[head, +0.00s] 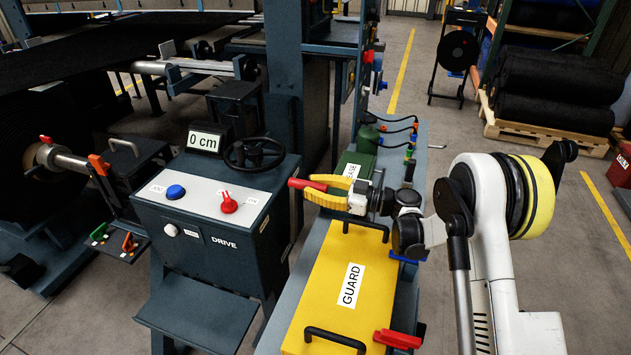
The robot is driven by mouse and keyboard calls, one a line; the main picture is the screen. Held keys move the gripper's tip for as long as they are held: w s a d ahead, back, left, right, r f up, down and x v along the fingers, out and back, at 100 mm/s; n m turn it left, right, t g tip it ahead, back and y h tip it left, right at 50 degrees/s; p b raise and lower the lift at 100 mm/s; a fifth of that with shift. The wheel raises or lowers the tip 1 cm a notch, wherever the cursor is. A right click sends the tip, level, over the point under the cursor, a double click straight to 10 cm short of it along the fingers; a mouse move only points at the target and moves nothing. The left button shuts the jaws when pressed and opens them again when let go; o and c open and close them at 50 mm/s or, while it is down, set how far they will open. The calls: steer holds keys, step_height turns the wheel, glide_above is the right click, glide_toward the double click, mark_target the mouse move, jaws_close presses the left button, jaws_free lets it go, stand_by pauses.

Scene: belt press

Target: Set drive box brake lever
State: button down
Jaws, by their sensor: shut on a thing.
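The drive box (225,246) is a dark cabinet marked DRIVE, left of centre. Its light top panel holds a blue button (175,192) and a red knob (229,203). My gripper (316,190) has yellow fingers and reaches in from the right, just off the box's right edge. The fingers hide part of the lever. I cannot tell where its root joins or whether it is the brake lever.
A yellow guard cover (323,297) with black handles and a red latch (397,339) lies below my gripper. A black handwheel (254,153) and a display reading 0 cm (204,141) stand on the drive box.

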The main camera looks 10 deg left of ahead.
steer(key=shift+s+n, duration=0.25)
steer(key=shift+n, duration=0.25)
steer(key=shift+s+a+r+n, duration=0.1)
steer(key=shift+s+r+n, duration=0.05)
steer(key=shift+s+n, duration=0.2)
steer(key=shift+w, duration=0.1)
steer(key=c, duration=1.2)
jaws_free()
steer(key=d, duration=0.4)
steer(key=s+d, duration=0.1)
steer(key=d, duration=0.7)
steer(key=shift+s, duration=0.35)
